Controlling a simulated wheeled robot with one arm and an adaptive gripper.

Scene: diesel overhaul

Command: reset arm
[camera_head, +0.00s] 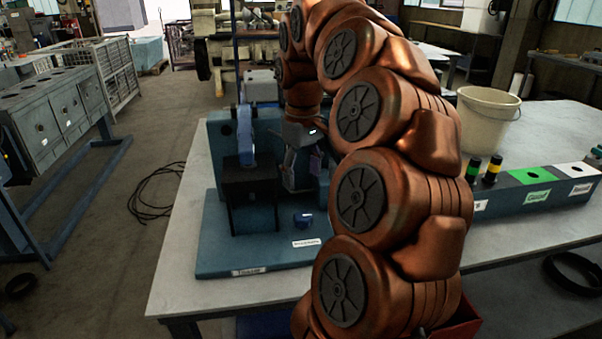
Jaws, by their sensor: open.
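My copper-coloured arm rises from the bottom right of the picture, bends over at the top and comes down over the table. My gripper (300,172) hangs at its end, pointing down, behind my forearm's left edge. It is open, and I see nothing held in it. It is over the blue fixture (218,225) on the table, close to the fixture's upright back plate. The fingertips are small and partly dark against the fixture, so I cannot tell whether they touch anything.
A cable (155,195) lies on the floor. The table's left front is clear.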

